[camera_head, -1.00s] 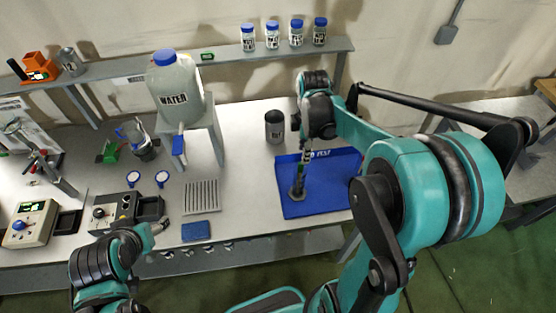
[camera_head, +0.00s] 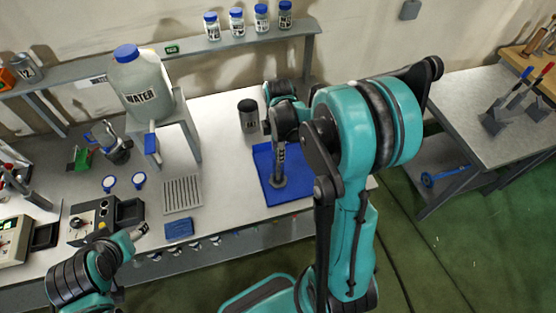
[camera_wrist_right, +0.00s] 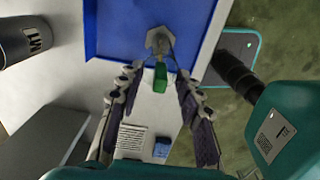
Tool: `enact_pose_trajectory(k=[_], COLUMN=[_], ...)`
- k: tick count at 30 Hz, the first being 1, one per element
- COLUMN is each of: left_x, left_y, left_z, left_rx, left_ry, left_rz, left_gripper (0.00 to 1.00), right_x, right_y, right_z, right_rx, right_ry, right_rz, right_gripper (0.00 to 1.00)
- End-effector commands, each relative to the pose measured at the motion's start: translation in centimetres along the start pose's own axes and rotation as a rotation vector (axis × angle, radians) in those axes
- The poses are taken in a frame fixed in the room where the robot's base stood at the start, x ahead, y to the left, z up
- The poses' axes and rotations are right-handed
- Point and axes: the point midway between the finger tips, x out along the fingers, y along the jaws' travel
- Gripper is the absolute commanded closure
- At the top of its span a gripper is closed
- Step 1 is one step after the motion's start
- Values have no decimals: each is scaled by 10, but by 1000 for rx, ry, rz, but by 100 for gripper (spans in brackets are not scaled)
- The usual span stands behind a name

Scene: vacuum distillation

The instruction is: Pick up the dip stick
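The blue tray (camera_head: 295,195) lies on the bench under my right gripper (camera_head: 281,158). On it a small piece with a grey hexagonal base (camera_wrist_right: 158,39) stands upright, with a green end (camera_wrist_right: 160,78) pointing toward the wrist camera. I take this green-ended piece to be the dip stick; a thin clear outline runs between base and green end. My right gripper (camera_wrist_right: 157,76) is open, its fingers spread on either side of the green end, with gaps showing. My left gripper (camera_head: 141,230) is over the bench's front edge at left; its fingers are too small to read.
A dark labelled can (camera_head: 249,116) stands beside the tray's back left corner. A water jug (camera_head: 141,85) sits on a raised stand to the left. A grey slotted rack (camera_head: 182,195) and blue block (camera_head: 179,227) lie left. A second table (camera_head: 470,130) is at right.

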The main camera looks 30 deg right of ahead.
Motion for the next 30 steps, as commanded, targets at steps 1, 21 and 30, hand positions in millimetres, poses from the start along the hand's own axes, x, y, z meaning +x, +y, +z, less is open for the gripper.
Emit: enact_pose_trajectory(k=[1, 21, 30], left_x=[0, -2, -12], left_y=[0, 0, 0], left_z=[0, -2, -8], left_rx=[0, 0, 0], left_ry=[0, 0, 0], left_rz=[0, 0, 0], left_gripper=[38, 38, 38], right_x=[0, -14, -76], right_y=[0, 0, 0], right_z=[0, 0, 0], right_rx=[0, 0, 1], right_ry=[0, 0, -1], right_rz=[0, 0, 0], right_gripper=[80, 100, 100])
